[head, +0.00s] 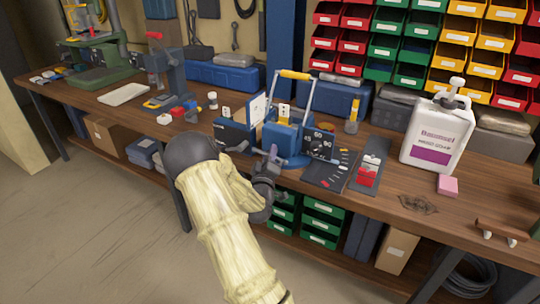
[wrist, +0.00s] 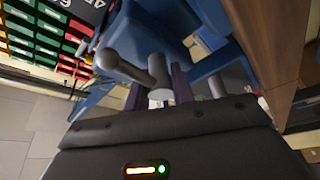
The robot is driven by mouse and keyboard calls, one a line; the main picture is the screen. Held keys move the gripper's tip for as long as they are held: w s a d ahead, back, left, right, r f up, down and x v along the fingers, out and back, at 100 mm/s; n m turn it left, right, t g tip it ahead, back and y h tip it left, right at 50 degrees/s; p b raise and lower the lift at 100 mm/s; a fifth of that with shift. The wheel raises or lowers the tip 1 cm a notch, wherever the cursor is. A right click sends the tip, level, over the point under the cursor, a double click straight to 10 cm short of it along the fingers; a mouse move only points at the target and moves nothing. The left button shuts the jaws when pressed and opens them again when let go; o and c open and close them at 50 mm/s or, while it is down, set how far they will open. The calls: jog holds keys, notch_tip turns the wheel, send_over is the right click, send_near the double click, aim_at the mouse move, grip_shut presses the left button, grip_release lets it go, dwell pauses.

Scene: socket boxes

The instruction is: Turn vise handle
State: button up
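The blue vise (head: 283,138) stands at the front edge of the workbench in the head view. Its grey handle (head: 271,159) sticks out at the front. In the wrist view the handle (wrist: 125,66) is a grey bar with a ball end, joined to a short round post just in front of my gripper. My gripper (head: 264,178) is at the front of the vise, close to the handle. In the wrist view my dark fingers (wrist: 160,88) lie on either side of the post. Whether they touch or clamp it is unclear. My arm hides part of the bench front.
A black dial box (head: 321,146) stands right of the vise, and a dark blue box (head: 234,134) stands left. A white jug (head: 437,135) is further right. Green bins (head: 321,222) sit on the shelf below. The floor at left is clear.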

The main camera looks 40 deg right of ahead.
jog(key=shift+c, duration=0.9)
jog(key=shift+f, duration=0.1)
jog(key=shift+f+m+b, duration=0.1)
jog(key=shift+m+b, duration=0.3)
jog(key=shift+b, duration=0.2)
